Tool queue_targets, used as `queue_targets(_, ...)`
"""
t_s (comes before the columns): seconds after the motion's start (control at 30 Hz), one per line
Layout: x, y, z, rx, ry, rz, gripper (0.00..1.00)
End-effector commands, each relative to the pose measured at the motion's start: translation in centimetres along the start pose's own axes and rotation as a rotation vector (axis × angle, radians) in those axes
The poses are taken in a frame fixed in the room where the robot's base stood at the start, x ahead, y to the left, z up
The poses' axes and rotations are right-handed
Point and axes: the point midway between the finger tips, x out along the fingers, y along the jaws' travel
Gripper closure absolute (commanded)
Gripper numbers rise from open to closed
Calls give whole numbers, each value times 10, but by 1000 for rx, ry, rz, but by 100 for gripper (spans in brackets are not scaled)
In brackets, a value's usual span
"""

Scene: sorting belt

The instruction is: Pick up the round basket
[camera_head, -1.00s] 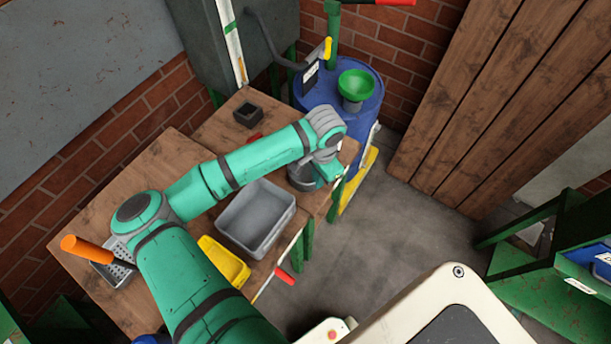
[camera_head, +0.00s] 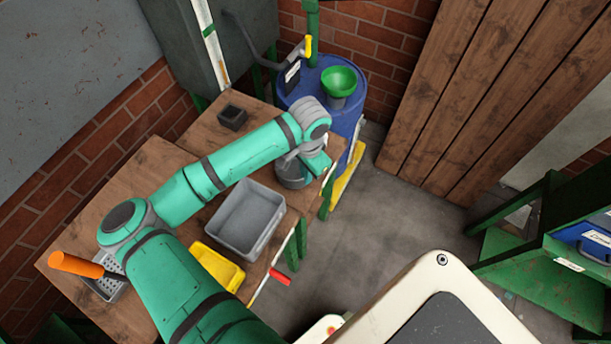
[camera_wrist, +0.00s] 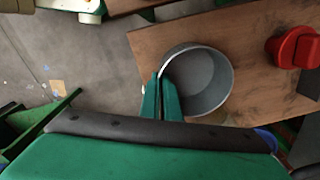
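In the head view the basket (camera_head: 291,174) is partly hidden behind my wrist. My gripper (camera_wrist: 160,82) has its two green fingers close together at the basket's left rim, one outside and one inside, with the wall between them. It appears shut on that wall. In the head view my gripper (camera_head: 319,166) is over the basket's right side. I cannot tell whether the basket touches the table.
A blue barrel (camera_head: 310,85) with a green funnel (camera_head: 340,80) stands behind. A red object (camera_wrist: 295,47) is right of the basket.

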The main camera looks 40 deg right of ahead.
Motion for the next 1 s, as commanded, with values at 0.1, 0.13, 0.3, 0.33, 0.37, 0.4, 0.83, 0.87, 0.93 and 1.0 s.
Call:
queue_targets(0.1, -20, 5, -3, 5, 3, 0, 100)
queue_targets(0.13, -24, 9, -5, 6, 3, 0, 100)
queue_targets(0.3, -61, 36, -16, 7, 4, -2, 100)
queue_targets(0.33, -68, 41, -18, 9, 4, -2, 100)
queue_targets(0.37, -74, 46, -20, 8, 4, -2, 100)
queue_targets(0.4, -80, 55, -23, 10, 3, 0, 100)
queue_targets(0.83, -113, 120, -48, 4, 1, -1, 100)
queue_targets(0.87, -114, 122, -49, 4, 1, -1, 100)
queue_targets(0.93, -115, 125, -50, 4, 0, -1, 100)
queue_targets(1.0, -116, 127, -50, 2, 0, -1, 100)
